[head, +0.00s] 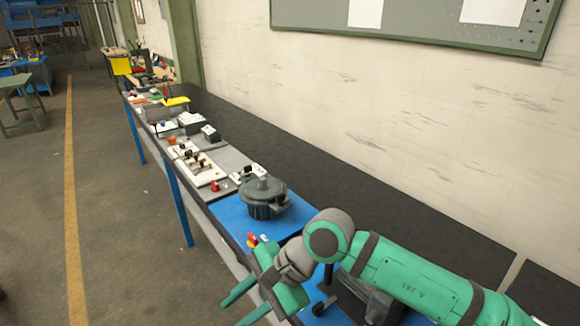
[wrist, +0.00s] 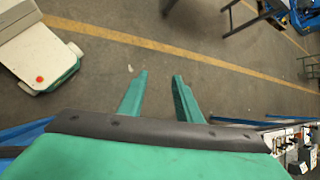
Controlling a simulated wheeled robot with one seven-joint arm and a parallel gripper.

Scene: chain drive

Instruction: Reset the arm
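My gripper (head: 233,312) hangs off the front edge of the long workbench, at the lower middle of the head view. Its green fingers point down and left over the floor. In the wrist view my gripper (wrist: 156,84) shows two green fingers standing apart with only grey floor between them. It is open and empty. My green arm (head: 415,278) reaches in from the lower right of the head view, bent at a grey joint, over the near end of the bench.
A dark grey round housing (head: 265,196) stands on a blue mat (head: 232,214) beside my arm. White component boards (head: 199,168) line the bench farther off. The floor (head: 128,240) to the left is clear.

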